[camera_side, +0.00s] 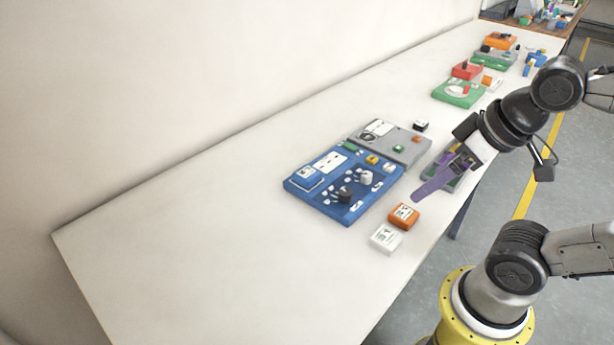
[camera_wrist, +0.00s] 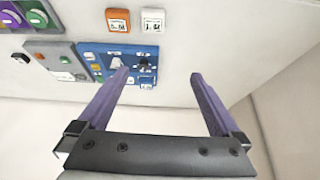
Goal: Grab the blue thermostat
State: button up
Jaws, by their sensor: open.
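The blue thermostat appears to be the blue block with a white label (camera_side: 307,177), on the left corner of a blue board (camera_side: 327,208). In the wrist view, what looks like the same block (camera_wrist: 147,82) sits at the board's lower right edge, between my fingers in the picture. My gripper (camera_side: 432,180) has long purple fingers and is open and empty. In the side view it is right of the blue board, over the table's front edge. The wrist view shows its fingers (camera_wrist: 160,73) spread apart.
An orange block (camera_side: 404,216) and a white block (camera_side: 386,238) lie in front of the blue board. A grey board (camera_side: 405,150) adjoins it behind right. Red and green boards (camera_side: 458,95) stand farther back. The table's left part is clear, with a wall behind.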

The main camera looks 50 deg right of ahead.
jog(key=w+r+m+g, duration=0.2)
jog(key=w+r+m, duration=0.8)
jog(key=w+m, duration=0.25)
jog(key=m+g, duration=0.3)
jog(key=m, duration=0.2)
send_over(307, 172)
notch_tip(307, 172, down, 12)
jog(key=shift+g, duration=0.3)
jog(key=f, duration=0.9)
jog(key=shift+s+f, duration=0.15)
jog(key=shift+s, duration=0.05)
jog(key=shift+w+f, duration=0.15)
jog(key=shift+f, duration=2.9)
